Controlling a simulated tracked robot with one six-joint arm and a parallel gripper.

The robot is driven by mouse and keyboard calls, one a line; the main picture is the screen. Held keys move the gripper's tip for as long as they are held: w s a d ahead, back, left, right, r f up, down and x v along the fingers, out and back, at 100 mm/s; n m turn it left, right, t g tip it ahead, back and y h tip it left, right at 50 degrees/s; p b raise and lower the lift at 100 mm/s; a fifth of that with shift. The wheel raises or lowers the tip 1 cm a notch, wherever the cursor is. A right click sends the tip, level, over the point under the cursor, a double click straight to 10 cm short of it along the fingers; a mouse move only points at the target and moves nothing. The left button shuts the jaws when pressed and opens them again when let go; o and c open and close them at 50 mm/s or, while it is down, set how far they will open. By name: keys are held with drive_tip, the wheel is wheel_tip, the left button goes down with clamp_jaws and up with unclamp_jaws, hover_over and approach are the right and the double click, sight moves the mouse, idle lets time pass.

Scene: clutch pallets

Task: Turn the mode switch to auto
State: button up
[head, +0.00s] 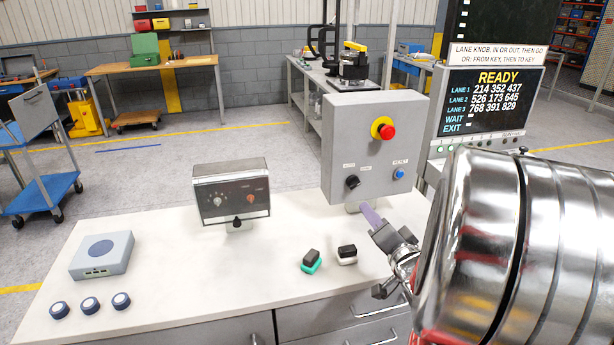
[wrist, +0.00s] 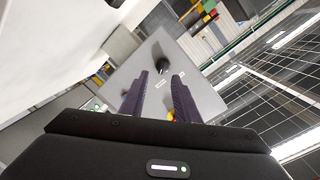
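The mode switch is a black knob (head: 352,182) low on the left of the front of a grey control box (head: 345,130). Two small labels sit above it, too small to read surely, and I cannot tell which one it points at. The knob also shows in the wrist view (wrist: 162,65), beyond and between my fingertips. My gripper (head: 366,211) is below and slightly right of the knob in the head view, with purple fingers pointing up at the box. In the wrist view my gripper (wrist: 163,76) is open, with an empty gap between the fingers.
The box also carries a red stop button (head: 387,132) on yellow and a blue reset button (head: 399,173). A smaller panel (head: 232,192) stands left on the white bench (head: 180,265). Two small rocker-like blocks (head: 311,260) (head: 347,254) lie near my gripper. A READY screen (head: 490,100) stands right.

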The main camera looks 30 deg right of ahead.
drive_tip(key=shift+s+d+m+t, duration=0.6)
drive_tip(key=shift+s+m+t, duration=0.1)
drive_tip(key=shift+s, duration=0.25)
drive_tip(key=shift+w, duration=0.2)
approach(356, 186)
drive_tip(key=x, duration=0.8)
drive_tip(key=shift+c, duration=0.4)
